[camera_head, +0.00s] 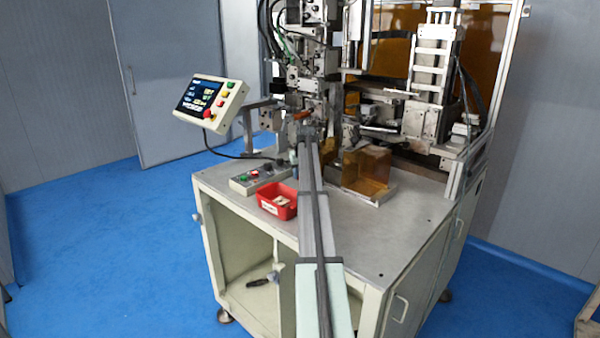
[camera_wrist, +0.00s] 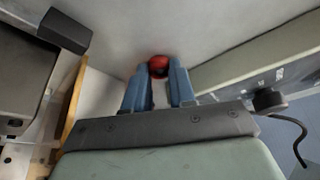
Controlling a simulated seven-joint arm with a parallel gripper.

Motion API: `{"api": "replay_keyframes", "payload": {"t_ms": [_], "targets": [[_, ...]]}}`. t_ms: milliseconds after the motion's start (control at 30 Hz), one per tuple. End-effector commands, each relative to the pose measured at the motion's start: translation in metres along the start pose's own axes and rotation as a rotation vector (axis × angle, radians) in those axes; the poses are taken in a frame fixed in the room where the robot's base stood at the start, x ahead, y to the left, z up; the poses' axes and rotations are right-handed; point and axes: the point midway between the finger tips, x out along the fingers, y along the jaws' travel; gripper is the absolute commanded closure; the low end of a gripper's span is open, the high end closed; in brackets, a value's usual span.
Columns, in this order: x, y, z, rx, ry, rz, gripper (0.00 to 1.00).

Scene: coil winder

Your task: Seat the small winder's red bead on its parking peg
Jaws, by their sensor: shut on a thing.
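The red bead (camera_wrist: 158,63) shows in the wrist view between the tips of the two blue fingers of my gripper (camera_wrist: 159,76). The fingers are shut on it, and they cover its sides. Pale grey surface lies behind the bead; I cannot tell the gap between them. In the head view my arm reaches over the table toward the winder (camera_head: 318,65), and the bead cannot be made out there. I cannot pick out the parking peg in either view.
A red bin (camera_head: 277,203) and a button box (camera_head: 258,178) stand left of my arm on the grey tabletop (camera_head: 385,235). An amber guard (camera_head: 367,168) stands to its right. A screen panel (camera_head: 212,102) juts out left. The front right tabletop is clear.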

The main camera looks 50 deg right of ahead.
Motion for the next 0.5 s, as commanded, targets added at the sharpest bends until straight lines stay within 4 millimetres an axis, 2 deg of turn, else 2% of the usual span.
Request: {"api": "replay_keyframes", "payload": {"t_ms": [233, 267, 500], "targets": [[0.0025, 0.0000, 0.0011, 0.000, 0.000, 0.000, 1.00], [0.0025, 0.0000, 0.0011, 0.000, 0.000, 0.000, 0.73], [0.0025, 0.0000, 0.0011, 0.000, -0.001, 0.000, 0.50]]}}
